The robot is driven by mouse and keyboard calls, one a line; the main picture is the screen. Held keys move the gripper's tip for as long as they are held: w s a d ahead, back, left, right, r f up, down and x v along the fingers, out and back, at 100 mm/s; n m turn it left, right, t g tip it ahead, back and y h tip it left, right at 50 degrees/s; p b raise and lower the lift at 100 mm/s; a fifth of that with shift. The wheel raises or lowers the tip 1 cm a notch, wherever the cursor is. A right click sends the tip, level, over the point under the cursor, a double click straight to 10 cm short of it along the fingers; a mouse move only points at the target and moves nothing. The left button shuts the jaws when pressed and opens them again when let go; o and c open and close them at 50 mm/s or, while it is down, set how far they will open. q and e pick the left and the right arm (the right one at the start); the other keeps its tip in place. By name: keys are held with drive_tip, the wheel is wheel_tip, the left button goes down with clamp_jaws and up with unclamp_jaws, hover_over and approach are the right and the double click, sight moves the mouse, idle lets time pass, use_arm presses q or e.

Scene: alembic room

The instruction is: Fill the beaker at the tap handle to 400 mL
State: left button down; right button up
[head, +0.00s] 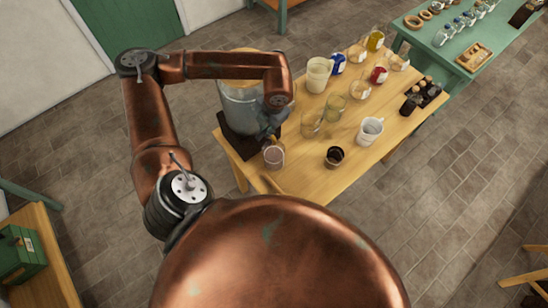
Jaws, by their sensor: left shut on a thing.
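A large glass dispenser (238,105) with a wooden lid stands on a dark base (238,143) at the table's left end. My left arm reaches over it from the left. My left gripper (267,133) is at the dispenser's front and is shut on the tap handle, which it mostly hides. The beaker (274,158), a small clear vessel, stands upright just below the gripper, near the table's front edge. Its contents look pinkish-brown; the level and marks are too small to read. My right gripper is out of view.
On the wooden table (300,180) are a dark-filled cup (334,157), a white jug (370,131), clear glasses (312,123), and several jars of coloured material behind. A dark rack (428,92) stands at the right end. Bare tabletop lies around the dark cup.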

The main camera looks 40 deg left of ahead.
use_arm(q)
drive_tip(key=shift+a+m, duration=0.1)
drive_tip(key=shift+m, duration=0.2)
drive_tip(key=shift+f+m+b, duration=0.1)
drive_tip(key=shift+m+b, duration=0.3)
drive_tip(key=shift+b, duration=0.05)
drive_tip(key=shift+a+m, duration=0.1)
drive_tip(key=shift+m, duration=0.4)
drive_tip(key=shift+w, duration=0.1)
drive_tip(key=c, duration=1.9)
unclamp_jaws()
drive_tip(key=shift+a, duration=0.1)
